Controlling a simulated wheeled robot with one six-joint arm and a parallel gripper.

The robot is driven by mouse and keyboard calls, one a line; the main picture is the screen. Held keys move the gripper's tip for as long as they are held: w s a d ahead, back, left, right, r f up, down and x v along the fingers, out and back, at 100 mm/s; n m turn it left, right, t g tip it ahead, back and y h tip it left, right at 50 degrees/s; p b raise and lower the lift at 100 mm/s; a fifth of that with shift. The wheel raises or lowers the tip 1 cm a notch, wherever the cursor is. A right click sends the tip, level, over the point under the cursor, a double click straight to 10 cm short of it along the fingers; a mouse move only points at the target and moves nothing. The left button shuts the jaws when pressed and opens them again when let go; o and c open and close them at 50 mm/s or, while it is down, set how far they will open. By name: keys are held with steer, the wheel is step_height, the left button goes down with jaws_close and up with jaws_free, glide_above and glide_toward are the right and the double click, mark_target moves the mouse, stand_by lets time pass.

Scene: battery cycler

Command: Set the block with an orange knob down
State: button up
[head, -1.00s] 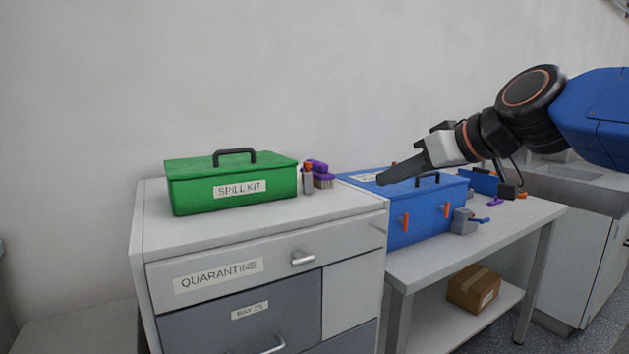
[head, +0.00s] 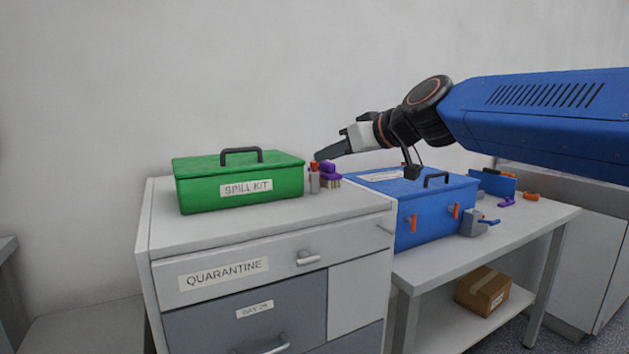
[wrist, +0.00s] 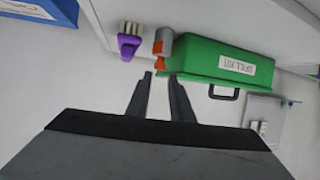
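The block with an orange knob (head: 314,184) is grey and stands upright on the cabinet top, at the right end of the green spill kit (head: 240,182). It also shows in the wrist view (wrist: 166,39), just beyond my fingertips, with its orange parts facing them. My gripper (head: 318,155) is above and close to the block in the head view, seen from the side. In the wrist view my gripper (wrist: 161,75) has its two fingers apart with nothing between them. I cannot tell the exact gap between fingertips and knob.
A purple brush (head: 328,174) stands just right of the block; it also shows in the wrist view (wrist: 130,40). A blue case (head: 425,217) and a grey clamp-like part (head: 472,223) sit on the lower bench. The front of the cabinet top (head: 270,222) is clear.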

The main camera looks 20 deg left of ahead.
mark_target(314, 163)
steer(key=shift+f+x, duration=0.15)
steer(key=shift+x, duration=1.6)
steer(key=shift+f+x, duration=0.2)
steer(key=shift+x, duration=1.5)
steer(key=shift+d, duration=0.15)
jaws_close()
